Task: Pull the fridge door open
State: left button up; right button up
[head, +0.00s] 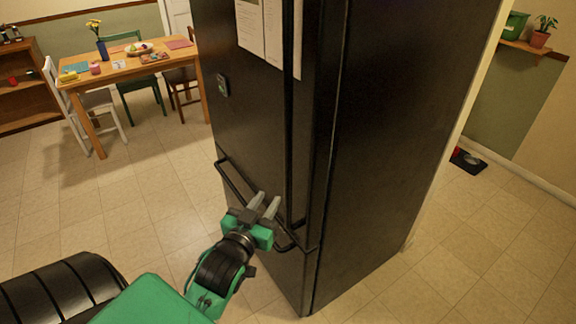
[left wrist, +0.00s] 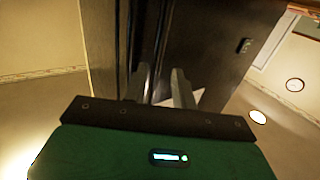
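The tall black fridge (head: 385,130) stands in the middle of the head view, with its doors looking shut. A long dark vertical handle (head: 289,150) runs down the upper door near its right edge. A horizontal bar handle (head: 233,182) crosses the lower front. My left gripper (head: 265,206) is in front of the fridge, just left of the vertical handle's lower end and over the bar handle. Its two fingers are apart. The left wrist view shows the spread fingers (left wrist: 161,88) close to the dark fridge front (left wrist: 210,45); contact cannot be told. My right gripper is not in view.
A wooden dining table (head: 135,66) with chairs stands at the back left, beside a low shelf (head: 25,90). Papers (head: 260,30) hang on the fridge door. Tiled floor (head: 140,190) left of the fridge is clear. A dark mat (head: 468,161) lies at right.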

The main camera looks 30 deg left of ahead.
aim_at(286, 169)
pick_arm(q)
jog(key=w+a+p, duration=0.1)
jog(key=w, duration=0.3)
jog(key=w+p, duration=0.1)
jog(key=w, duration=0.3)
jog(key=w+a+p, duration=0.1)
jog(key=w+p, duration=0.1)
jog(key=w, duration=0.3)
jog(key=shift+w+a+r, duration=0.1)
jog(key=shift+a+r, duration=0.1)
jog(key=shift+a, duration=0.15)
jog(key=shift+w, duration=0.1)
jog(key=shift+c, duration=0.5)
grip_shut()
